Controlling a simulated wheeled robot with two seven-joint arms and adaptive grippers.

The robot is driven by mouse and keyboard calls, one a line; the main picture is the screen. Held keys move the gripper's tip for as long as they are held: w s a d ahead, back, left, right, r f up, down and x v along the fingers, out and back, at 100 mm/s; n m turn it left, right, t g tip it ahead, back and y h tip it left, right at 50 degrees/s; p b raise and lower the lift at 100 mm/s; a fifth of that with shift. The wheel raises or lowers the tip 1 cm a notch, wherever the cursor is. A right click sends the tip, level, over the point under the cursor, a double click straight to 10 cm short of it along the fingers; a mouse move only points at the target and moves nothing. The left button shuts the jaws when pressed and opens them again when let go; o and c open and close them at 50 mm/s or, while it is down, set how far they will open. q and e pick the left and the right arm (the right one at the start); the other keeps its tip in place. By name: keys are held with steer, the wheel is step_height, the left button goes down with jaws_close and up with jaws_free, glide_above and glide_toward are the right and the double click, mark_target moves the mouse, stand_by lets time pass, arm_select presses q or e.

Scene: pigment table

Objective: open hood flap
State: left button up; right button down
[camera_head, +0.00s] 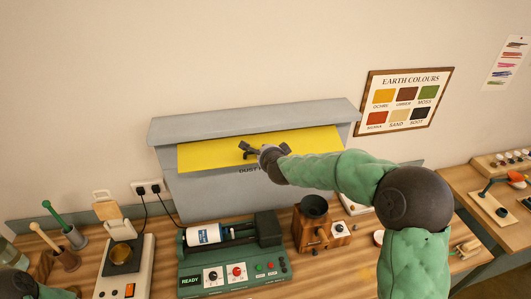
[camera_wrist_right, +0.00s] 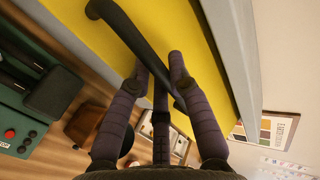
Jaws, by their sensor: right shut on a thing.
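The yellow hood flap (camera_head: 212,155) lies under the grey top of the dust hood (camera_head: 255,120) on the back wall. It fills much of the right wrist view (camera_wrist_right: 180,25). A dark bar handle (camera_head: 248,148) sits on the flap near its middle. My right gripper (camera_head: 262,153) reaches the handle from the right. In the right wrist view its fingers (camera_wrist_right: 158,66) are shut on the dark handle (camera_wrist_right: 128,32), one on each side of it. The gripper hides part of the handle and of the lettering below the flap. My left gripper is out of view.
Pestles (camera_head: 62,250) stand at the left. A colour chart (camera_head: 404,100) hangs right of the hood.

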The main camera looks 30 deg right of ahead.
steer(key=shift+d+r, duration=0.1)
steer(key=shift+r, duration=0.1)
steer(key=c, duration=1.2)
jaws_free()
steer(key=shift+o, duration=0.4)
steer(key=shift+w+f, duration=0.1)
steer(key=shift+f, duration=0.05)
steer(key=v, duration=1.2)
